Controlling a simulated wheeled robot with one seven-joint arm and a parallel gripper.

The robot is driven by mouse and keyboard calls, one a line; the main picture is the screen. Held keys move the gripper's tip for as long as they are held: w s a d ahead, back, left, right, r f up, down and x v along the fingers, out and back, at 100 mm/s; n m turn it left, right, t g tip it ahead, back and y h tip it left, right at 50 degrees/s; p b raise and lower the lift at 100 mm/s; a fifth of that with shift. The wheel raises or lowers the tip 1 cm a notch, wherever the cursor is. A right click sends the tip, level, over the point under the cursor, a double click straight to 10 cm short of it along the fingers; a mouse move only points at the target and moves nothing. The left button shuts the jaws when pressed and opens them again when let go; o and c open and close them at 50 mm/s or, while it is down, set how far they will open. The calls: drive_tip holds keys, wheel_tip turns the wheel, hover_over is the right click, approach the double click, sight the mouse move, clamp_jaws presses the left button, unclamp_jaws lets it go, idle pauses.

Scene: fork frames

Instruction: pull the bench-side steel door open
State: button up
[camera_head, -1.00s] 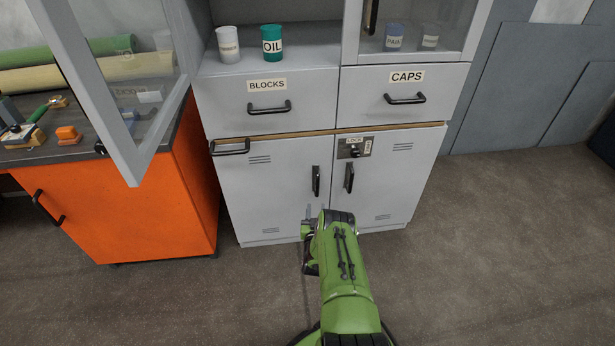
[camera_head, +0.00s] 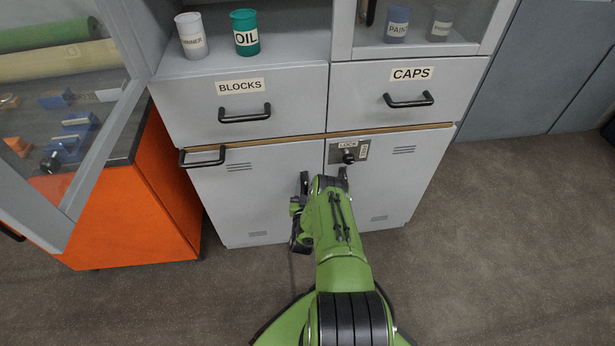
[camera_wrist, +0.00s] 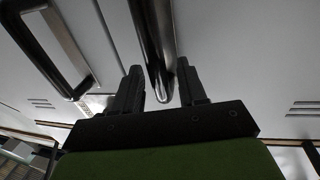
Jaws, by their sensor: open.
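The bench-side steel door (camera_head: 250,195) is the grey lower left door, beside the orange bench cabinet, and looks closed. Its black vertical handle (camera_head: 304,181) is partly hidden by my arm in the head view. In the wrist view, this handle (camera_wrist: 153,45) stands between the two fingers of my gripper (camera_wrist: 160,76). The fingers are open, one on each side of the bar, with a gap showing. In the head view my green wrist hides most of the gripper. The neighbouring door's handle (camera_wrist: 45,45) is at the left in the wrist view.
The right steel door (camera_head: 400,175) has a lock plate (camera_head: 349,151) near its top. An open glass door (camera_head: 75,150) hangs at the left, before the orange cabinet (camera_head: 160,215). Drawers marked BLOCKS (camera_head: 240,85) and CAPS (camera_head: 410,73) are above. Carpet in front is free.

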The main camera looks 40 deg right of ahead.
clamp_jaws()
idle(0.3)
